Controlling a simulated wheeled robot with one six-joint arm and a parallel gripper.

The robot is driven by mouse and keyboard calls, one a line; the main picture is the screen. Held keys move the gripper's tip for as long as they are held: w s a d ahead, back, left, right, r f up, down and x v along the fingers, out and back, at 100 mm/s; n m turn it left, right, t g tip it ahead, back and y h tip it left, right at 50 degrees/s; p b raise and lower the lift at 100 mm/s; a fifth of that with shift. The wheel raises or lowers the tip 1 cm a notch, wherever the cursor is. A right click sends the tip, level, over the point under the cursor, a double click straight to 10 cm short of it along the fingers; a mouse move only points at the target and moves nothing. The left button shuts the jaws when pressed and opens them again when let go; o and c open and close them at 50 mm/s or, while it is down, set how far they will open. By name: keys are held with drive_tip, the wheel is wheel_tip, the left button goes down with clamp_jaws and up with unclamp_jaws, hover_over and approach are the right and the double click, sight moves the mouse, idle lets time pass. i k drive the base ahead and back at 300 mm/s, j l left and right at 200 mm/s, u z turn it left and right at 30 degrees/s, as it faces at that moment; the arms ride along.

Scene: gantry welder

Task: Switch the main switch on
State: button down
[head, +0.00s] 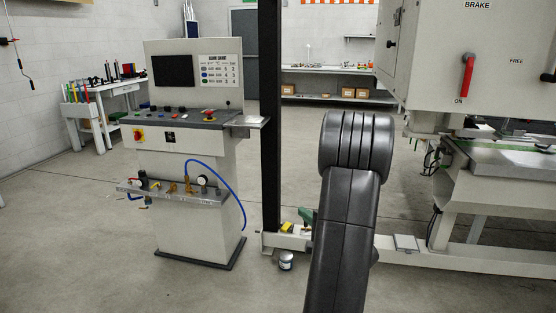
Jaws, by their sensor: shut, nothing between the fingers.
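A small rotary switch with a red knob on a yellow plate (139,135) sits on the front of the control console (190,165), at its upper left below the button panel. It looks like the main switch; its position is too small to tell. A dark plate (170,137) is to its right. My dark arm (347,220) rises in the right middle of the head view, well to the right of the console. My gripper is not in view.
A dark post (269,110) stands between the console and my arm. A console shelf (175,192) with gauges and a blue hose (232,190) juts forward. The machine at right carries a red brake lever (467,76). A can (286,261) is on the floor.

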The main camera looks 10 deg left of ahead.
sight(137, 134)
drive_tip(key=i+j, duration=0.1)
drive_tip(key=j, duration=0.3)
drive_tip(key=i+j, duration=0.1)
drive_tip(key=j, duration=0.35)
drive_tip(key=i+j, duration=0.15)
drive_tip(key=j, duration=0.25)
drive_tip(key=i+j, duration=0.1)
drive_tip(key=j, duration=0.3)
drive_tip(key=i+j, duration=0.1)
drive_tip(key=j, duration=0.3)
drive_tip(key=i+j, duration=0.1)
drive_tip(key=j, duration=0.35)
drive_tip(key=i+j, duration=0.2)
drive_tip(key=j, duration=0.2)
drive_tip(key=i+j, duration=0.2)
drive_tip(key=j, duration=0.2)
drive_tip(key=i+j, duration=0.2)
drive_tip(key=j, duration=0.2)
drive_tip(key=i+j, duration=0.2)
drive_tip(key=j, duration=0.15)
